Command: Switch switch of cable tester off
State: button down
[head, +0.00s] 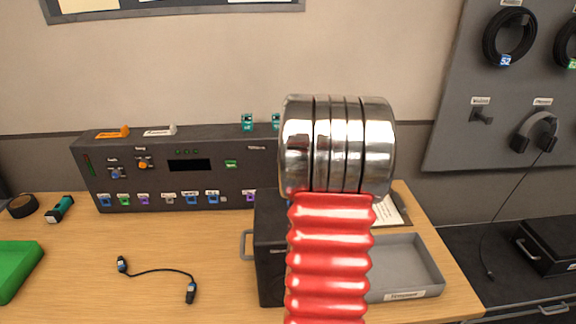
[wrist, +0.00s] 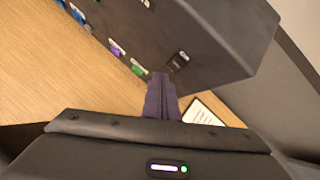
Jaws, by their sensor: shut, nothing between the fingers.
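The long dark console (head: 140,190) stands at the back of the table, its right part hidden by my arm in the head view. The wrist view shows its right end (wrist: 225,45). A small black switch (wrist: 179,62) with pale markings sits on its front there; I take it for the cable tester's switch, but its label is unreadable. Which way it is set cannot be told. My gripper (wrist: 163,78) is shut and empty, its dark fingertips just beside the switch, close to the console front. I cannot tell whether they touch. My gripper is hidden in the head view.
A dark box with a handle (head: 268,250) and a grey tray (head: 425,265) stand in front. Coloured connectors (wrist: 117,48) line the console's lower front.

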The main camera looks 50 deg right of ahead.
jog(key=shift+s+a, duration=0.1)
jog(key=shift+s, duration=0.05)
jog(key=s+a, duration=0.3)
jog(key=shift+s+a+r, duration=0.15)
jog(key=shift+a+r, duration=0.15)
jog(key=shift+a, duration=0.05)
dwell(0.5)
dwell(0.5)
